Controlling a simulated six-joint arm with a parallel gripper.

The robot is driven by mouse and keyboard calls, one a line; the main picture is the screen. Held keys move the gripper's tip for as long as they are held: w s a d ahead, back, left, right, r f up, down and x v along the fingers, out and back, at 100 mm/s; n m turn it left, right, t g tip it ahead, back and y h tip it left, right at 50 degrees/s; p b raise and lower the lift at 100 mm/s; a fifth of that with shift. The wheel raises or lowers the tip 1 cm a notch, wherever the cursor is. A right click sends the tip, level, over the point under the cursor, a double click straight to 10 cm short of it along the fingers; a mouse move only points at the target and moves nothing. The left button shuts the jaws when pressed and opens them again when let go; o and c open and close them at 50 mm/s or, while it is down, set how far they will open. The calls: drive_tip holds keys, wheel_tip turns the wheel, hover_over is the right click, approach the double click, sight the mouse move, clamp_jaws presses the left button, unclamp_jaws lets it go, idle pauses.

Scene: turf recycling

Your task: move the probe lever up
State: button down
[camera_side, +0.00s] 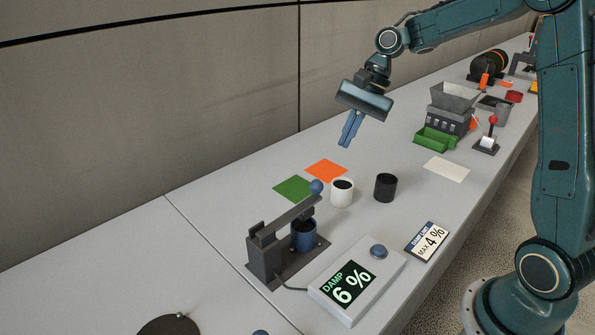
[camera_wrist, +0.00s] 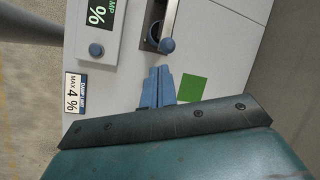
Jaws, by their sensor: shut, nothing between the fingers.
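The bar lies low over a blue cup (camera_side: 303,236) on the stand's base. In the wrist view the lever (camera_wrist: 172,18) and its knob (camera_wrist: 167,45) show at the top, ahead of my fingertips. My gripper (camera_side: 346,143) is shut and empty, above the table and beyond the lever, apart from it. It also shows in the wrist view (camera_wrist: 158,70). The contact of lever and cup is partly hidden.
A damp meter (camera_side: 357,282) reading 6 % stands beside the lever, with a MAX 4 % card (camera_side: 427,241) to its right. A white cup (camera_side: 342,192) and a black cup (camera_side: 385,187) stand near green (camera_side: 293,189) and orange (camera_side: 326,171) squares. A hopper (camera_side: 447,110) stands farther back.

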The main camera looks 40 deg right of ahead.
drive_tip(key=shift+s+a+r+n+t+h, duration=0.6)
drive_tip(key=shift+s+a+r+n, duration=0.9)
drive_tip(key=shift+s, duration=1.35)
drive_tip(key=shift+s+a+r+n+t+h, duration=0.4)
drive_tip(key=shift+s+a+r+n+h, duration=0.6)
drive_tip(key=shift+s+r+n, duration=1.35)
drive_tip(key=s+f+n+t+h, duration=0.1)
drive_tip(key=s+n, duration=0.3)
drive_tip(key=s, duration=0.8)
drive_tip(key=shift+f+t, duration=0.3)
drive_tip(key=shift+t, duration=0.2)
drive_tip(key=shift+s+d+f+n+h, duration=0.1)
drive_tip(key=shift+s+f+n+h, duration=0.1)
drive_tip(key=shift+s, duration=0.15)
drive_tip(key=shift+s+d+f+n+h, duration=0.1)
drive_tip(key=shift+s+n, duration=0.05)
drive_tip(key=shift+s, duration=0.2)
drive_tip(key=shift+w, duration=0.1)
